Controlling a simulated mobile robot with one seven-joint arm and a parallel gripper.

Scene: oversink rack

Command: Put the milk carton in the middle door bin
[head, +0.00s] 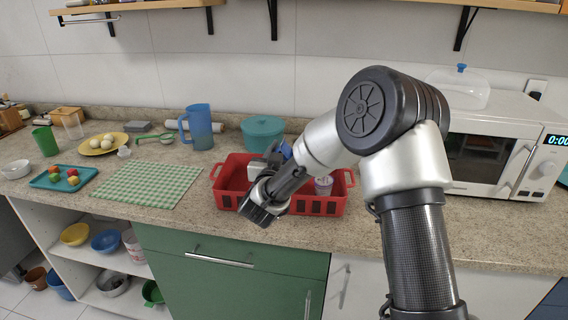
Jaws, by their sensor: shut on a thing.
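My gripper (270,160) is over the left part of a red basket (338,203) on the counter, largely hidden behind my own wrist. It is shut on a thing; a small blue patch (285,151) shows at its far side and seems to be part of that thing. I cannot tell whether this is the milk carton. No milk carton can be clearly made out. No door bin and no fridge are in view.
The red basket also holds a pale cup-like thing (323,185). A teal pot (263,133) and a blue jug (197,127) stand behind it. A green checked cloth (150,186) lies left. A white microwave (495,150) stands right. Shelves (140,7) hang above.

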